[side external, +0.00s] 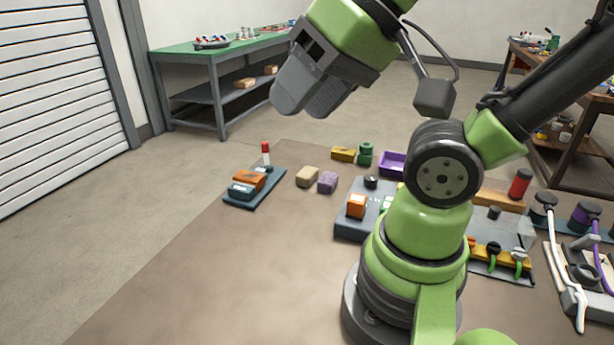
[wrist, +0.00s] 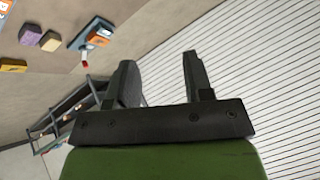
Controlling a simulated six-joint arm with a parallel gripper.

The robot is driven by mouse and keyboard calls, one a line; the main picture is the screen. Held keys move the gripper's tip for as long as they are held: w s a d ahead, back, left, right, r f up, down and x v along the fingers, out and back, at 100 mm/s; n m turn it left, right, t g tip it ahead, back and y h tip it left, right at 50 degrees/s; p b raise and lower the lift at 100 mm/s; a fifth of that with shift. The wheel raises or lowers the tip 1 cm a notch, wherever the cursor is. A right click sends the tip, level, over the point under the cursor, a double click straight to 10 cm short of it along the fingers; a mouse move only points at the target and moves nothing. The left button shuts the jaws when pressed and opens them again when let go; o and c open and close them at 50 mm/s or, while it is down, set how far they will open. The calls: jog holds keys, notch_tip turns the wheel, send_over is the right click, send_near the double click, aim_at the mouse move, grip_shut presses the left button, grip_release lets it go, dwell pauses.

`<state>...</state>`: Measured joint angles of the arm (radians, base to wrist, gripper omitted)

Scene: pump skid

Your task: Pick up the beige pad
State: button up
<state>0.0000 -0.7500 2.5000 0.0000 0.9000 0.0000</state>
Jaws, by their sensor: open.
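The beige pad (side external: 308,177) lies on the brown work surface, left of a purple block (side external: 328,182) and apart from my gripper. It also shows at the upper left of the wrist view (wrist: 50,41), with the purple block (wrist: 31,35) beside it. My gripper (side external: 302,108) is raised above and behind the pad in the side view, pointing down and to the left. In the wrist view its two fingers (wrist: 158,78) stand apart with nothing between them.
A blue tray (side external: 262,196) with orange and blue blocks and a red-capped post stands left of the pad. A yellow block (side external: 343,154) and a green part (side external: 365,154) lie behind it. A fixture panel (side external: 350,227) stands right. The front left surface is clear.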

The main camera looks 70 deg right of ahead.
jog(key=o, duration=0.9)
jog(key=shift+w, duration=0.1)
